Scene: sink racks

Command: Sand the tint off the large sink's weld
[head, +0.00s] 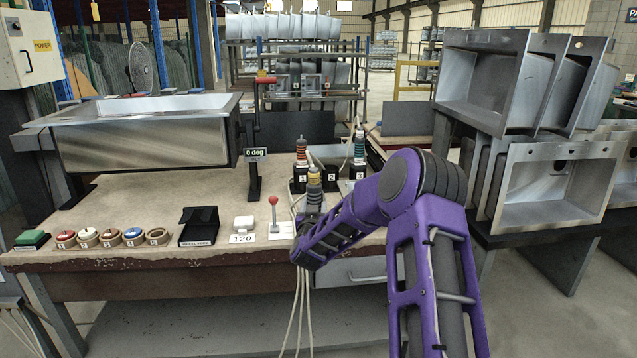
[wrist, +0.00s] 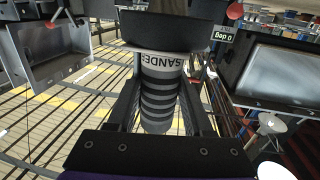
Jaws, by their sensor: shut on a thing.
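The large sink (head: 145,140) lies on its support at the left of the workbench, its long steel side facing me. I cannot make out its weld or any tint clearly. A steel basin also shows at the right of the wrist view (wrist: 285,80). My gripper (wrist: 158,105) is shut on the sander (wrist: 160,66), a ribbed grey cylinder with a dark upper part and a SANDER label. In the head view the sander (head: 314,180) is upright over the right part of the bench, to the right of the large sink and apart from it.
Tool holders (head: 330,178) stand behind the sander. Along the front edge are a green pad (head: 31,238), several ringed discs (head: 111,238), an open black box (head: 198,226), a white 120 block (head: 242,226) and a red-knobbed lever (head: 273,212). A 0 deg sign (head: 256,154) stands mid-bench. Stacked sinks (head: 548,190) stand right.

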